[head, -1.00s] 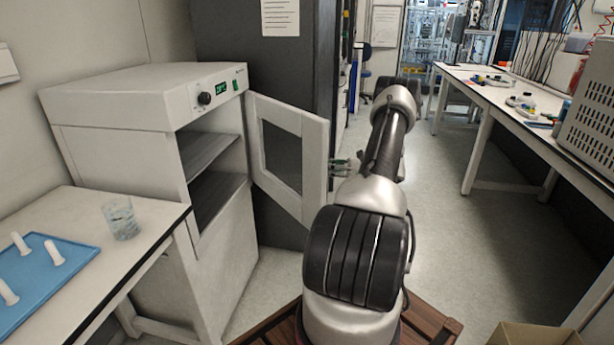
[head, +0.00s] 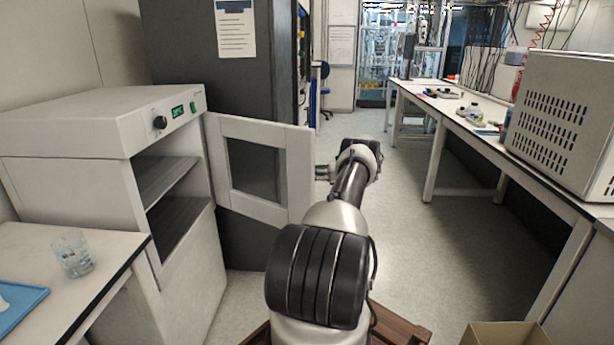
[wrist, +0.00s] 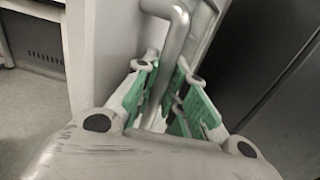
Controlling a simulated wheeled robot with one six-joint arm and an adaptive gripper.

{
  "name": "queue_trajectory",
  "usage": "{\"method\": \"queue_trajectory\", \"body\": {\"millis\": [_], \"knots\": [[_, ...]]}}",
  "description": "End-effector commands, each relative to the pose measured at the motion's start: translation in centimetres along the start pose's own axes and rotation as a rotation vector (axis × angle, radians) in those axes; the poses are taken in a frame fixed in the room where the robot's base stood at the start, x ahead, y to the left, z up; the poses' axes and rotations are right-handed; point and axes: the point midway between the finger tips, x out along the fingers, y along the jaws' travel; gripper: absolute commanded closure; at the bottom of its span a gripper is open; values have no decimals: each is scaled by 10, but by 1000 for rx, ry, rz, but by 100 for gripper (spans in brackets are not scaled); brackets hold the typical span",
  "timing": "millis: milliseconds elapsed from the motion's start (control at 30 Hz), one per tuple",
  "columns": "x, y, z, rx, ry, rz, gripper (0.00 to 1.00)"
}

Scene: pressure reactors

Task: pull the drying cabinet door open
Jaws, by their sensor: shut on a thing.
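The drying cabinet (head: 60,124) stands at the left, a white box with a dial and a green display. Its door (head: 298,172), a white frame around a dark window, stands wide open and shows the shelves inside. My gripper (head: 322,172) is at the door's free edge, partly hidden by my arm. In the wrist view, the green-padded fingers of my gripper (wrist: 165,98) are closed around the grey bar handle (wrist: 176,38) on the white door. The lower part of the handle is hidden between the fingers.
A table with a glass beaker (head: 72,253) and a blue tray (head: 18,312) is in front of the cabinet. A dark tall cabinet (head: 190,50) is behind the door. A long bench (head: 470,132) with a perforated grey box (head: 560,125) runs along the right. The floor (head: 410,230) between is clear.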

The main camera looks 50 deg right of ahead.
Motion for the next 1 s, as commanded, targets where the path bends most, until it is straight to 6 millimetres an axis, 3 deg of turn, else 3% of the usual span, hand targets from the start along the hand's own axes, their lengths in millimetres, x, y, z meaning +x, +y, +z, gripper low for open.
{"method": "queue_trajectory", "body": {"millis": [367,400,500,833,1000], "knots": [[0,-1,0,0,0,0,100],[0,-1,0,0,0,0,80],[0,-1,0,0,0,0,65],[-1,-1,0,-1,0,0,65],[-21,-1,0,-2,0,-2,65]]}}
